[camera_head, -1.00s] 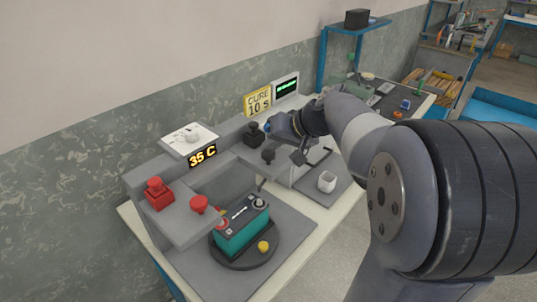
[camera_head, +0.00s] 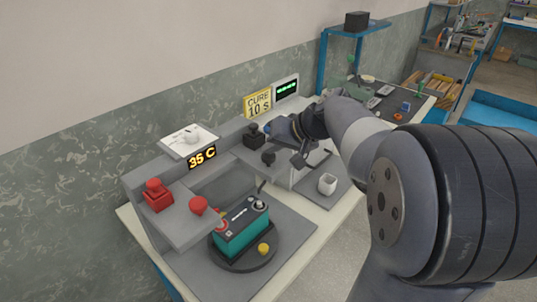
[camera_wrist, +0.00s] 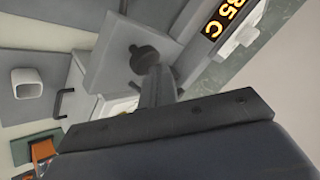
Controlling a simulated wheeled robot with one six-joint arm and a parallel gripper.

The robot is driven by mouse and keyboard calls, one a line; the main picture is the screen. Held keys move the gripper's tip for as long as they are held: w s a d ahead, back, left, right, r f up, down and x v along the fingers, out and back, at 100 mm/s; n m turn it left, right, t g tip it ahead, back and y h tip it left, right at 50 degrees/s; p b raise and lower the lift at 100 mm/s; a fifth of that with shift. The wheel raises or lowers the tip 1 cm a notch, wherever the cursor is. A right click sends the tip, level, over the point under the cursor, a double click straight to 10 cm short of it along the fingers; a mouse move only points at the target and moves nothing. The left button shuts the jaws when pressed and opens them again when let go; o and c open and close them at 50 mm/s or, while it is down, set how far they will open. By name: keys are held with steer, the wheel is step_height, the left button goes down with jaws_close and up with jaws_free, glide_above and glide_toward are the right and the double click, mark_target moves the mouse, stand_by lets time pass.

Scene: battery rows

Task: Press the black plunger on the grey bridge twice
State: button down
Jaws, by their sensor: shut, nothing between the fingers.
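The black plunger (camera_head: 268,158) stands at the front end of a grey bridge arm (camera_head: 247,152) in the head view. In the wrist view the round black plunger (camera_wrist: 146,58) shows on the grey plate, just beyond my fingertips and partly overlapped by them. In the wrist view the closed fingers (camera_wrist: 156,75) point toward the plunger. I cannot tell whether they touch it.
A black button block (camera_head: 254,135) sits behind the plunger. A red plunger (camera_head: 198,205) and red button block (camera_head: 156,196) are on the left bridge, above a teal battery (camera_head: 241,232) on a round turntable. A white cup (camera_head: 327,184) stands to the right.

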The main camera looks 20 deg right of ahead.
mark_target(272, 157)
steer(key=shift+f+b, duration=0.6)
steer(key=shift+f, duration=0.1)
stand_by(0.3)
stand_by(0.3)
steer(key=shift+r+p, duration=1)
steer(key=shift+r, duration=0.45)
steer(key=shift+r, duration=0.15)
steer(key=shift+r+p, duration=1.75)
steer(key=shift+r, duration=0.6)
